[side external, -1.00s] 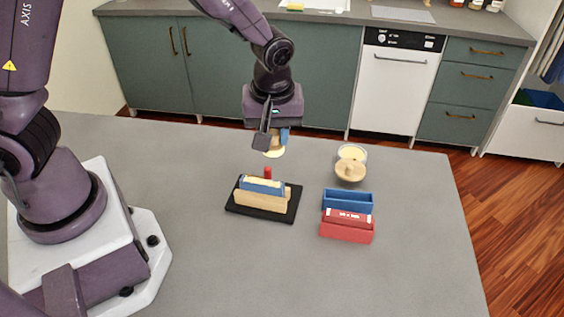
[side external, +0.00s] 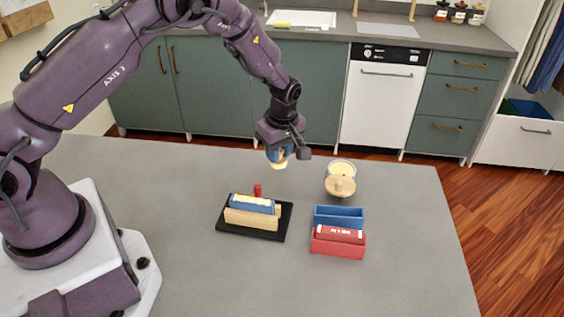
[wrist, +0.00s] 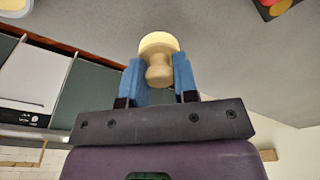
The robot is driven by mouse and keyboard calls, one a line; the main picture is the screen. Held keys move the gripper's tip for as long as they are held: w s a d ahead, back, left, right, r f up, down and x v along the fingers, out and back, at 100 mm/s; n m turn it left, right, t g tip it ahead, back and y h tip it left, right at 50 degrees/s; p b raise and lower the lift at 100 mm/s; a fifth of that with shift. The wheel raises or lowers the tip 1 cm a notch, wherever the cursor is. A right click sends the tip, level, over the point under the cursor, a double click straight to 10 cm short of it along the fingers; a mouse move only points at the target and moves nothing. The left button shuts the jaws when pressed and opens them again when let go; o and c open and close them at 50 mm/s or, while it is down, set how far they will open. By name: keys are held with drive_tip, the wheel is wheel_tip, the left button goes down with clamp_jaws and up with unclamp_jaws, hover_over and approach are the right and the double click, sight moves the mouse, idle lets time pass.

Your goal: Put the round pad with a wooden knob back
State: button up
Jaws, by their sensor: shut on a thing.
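The pad (side external: 279,164) also shows under the gripper in the side view, tilted. A clear round dish (side external: 342,165) with cream contents stands to the right of the gripper. A round wooden lid (side external: 340,187) leans at its near side. Whether the lid touches the dish is hard to tell.
A black tray (side external: 225,226) holds a wooden block and a blue piece, with a small red object (side external: 257,190) behind. A blue open box (side external: 338,214) and a red box (side external: 337,248) stand to the right. The table's far middle is clear.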

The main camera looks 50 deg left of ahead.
sight(282, 163)
drive_tip(key=shift+w+f, duration=0.45)
drive_tip(key=shift+f, duration=0.15)
drive_tip(key=shift+w+f, duration=0.1)
drive_tip(key=shift+f, duration=1.45)
drive_tip(key=shift+f, duration=0.1)
drive_tip(key=o, duration=0.8)
drive_tip(key=shift+o, duration=0.2)
wheel_tip(282, 163, up, 12)
drive_tip(key=d, duration=0.1)
drive_tip(key=shift+d+r, duration=0.2)
drive_tip(key=shift+d, duration=0.1)
